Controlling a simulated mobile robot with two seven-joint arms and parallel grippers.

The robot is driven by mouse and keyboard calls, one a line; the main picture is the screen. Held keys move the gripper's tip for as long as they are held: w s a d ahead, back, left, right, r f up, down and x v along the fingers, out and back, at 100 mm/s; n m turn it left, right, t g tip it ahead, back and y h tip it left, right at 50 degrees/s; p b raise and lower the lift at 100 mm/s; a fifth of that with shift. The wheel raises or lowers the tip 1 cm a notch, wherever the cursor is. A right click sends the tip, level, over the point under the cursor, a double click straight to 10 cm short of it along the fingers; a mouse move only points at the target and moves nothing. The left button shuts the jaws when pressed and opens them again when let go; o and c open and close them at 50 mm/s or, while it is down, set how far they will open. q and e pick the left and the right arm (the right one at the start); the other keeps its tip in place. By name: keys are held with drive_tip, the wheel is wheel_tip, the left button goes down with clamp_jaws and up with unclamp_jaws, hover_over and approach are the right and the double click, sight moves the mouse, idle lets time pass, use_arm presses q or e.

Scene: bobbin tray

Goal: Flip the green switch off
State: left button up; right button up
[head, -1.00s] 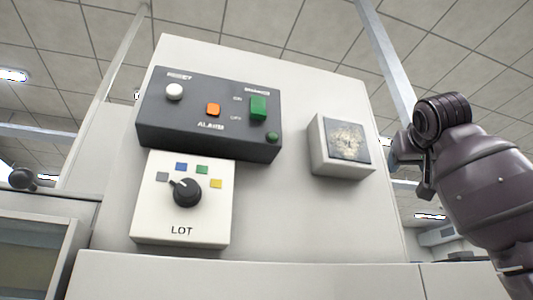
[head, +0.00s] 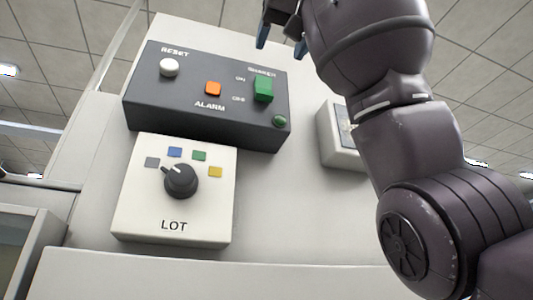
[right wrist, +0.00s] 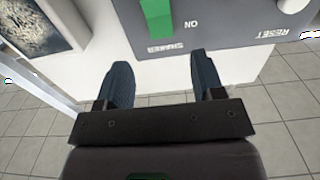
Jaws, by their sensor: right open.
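The green switch (head: 263,89) is a rocker on the right part of a dark control box, beside the ON and OFF marks. Its lower half hangs out a little in the head view; I cannot tell its position for certain. It also shows at the top of the right wrist view (right wrist: 157,17), beyond the fingertips. My right gripper (head: 281,38) is above the box's upper right edge in the head view. In the right wrist view its two blue fingers (right wrist: 162,75) are apart with nothing between them, short of the switch. My left gripper is not in view.
The dark box (head: 150,105) also carries a white RESET button (head: 169,67), an orange ALARM button (head: 213,88) and a green round lamp (head: 279,121). Below is a white LOT box (head: 130,215) with a black knob (head: 181,181). A pale box (head: 341,153) at right is partly behind my arm.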

sight(264, 83)
drive_tip(key=p+x, duration=0.1)
drive_tip(key=x, duration=0.6)
drive_tip(key=shift+p, duration=0.4)
drive_tip(key=shift+x, duration=0.75)
drive_tip(key=shift+f, duration=0.1)
